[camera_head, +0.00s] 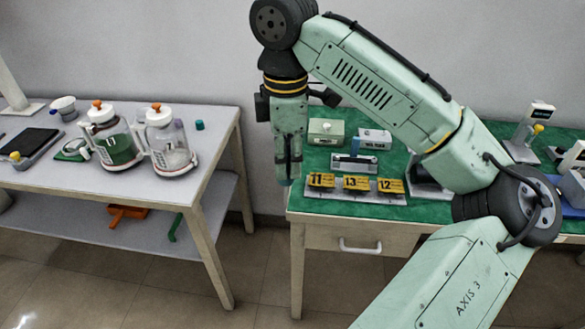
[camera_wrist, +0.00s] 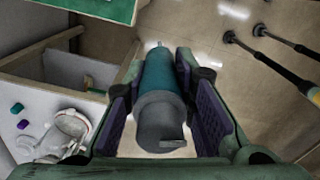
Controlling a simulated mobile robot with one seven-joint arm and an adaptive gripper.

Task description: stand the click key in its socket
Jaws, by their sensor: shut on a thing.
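My gripper (camera_head: 288,165) hangs fingers-down in the gap between the two tables, just off the green-topped table's left edge. In the wrist view my gripper (camera_wrist: 162,105) is shut on a teal and grey cylinder (camera_wrist: 161,95), which I take to be the click key. The cylinder has a narrow tip at its far end and a small tab at its near end. In the head view only a bluish bit of it (camera_head: 287,181) shows below the fingers. I cannot tell which fixture is the socket.
A rack with yellow blocks numbered 11, 13 and 12 (camera_head: 356,183) stands at the green table's front edge. Behind it are a grey-green box (camera_head: 326,131) and a slotted block (camera_head: 354,162). Two jugs (camera_head: 117,145) (camera_head: 170,150) and a teal cap (camera_head: 199,125) are on the left table.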

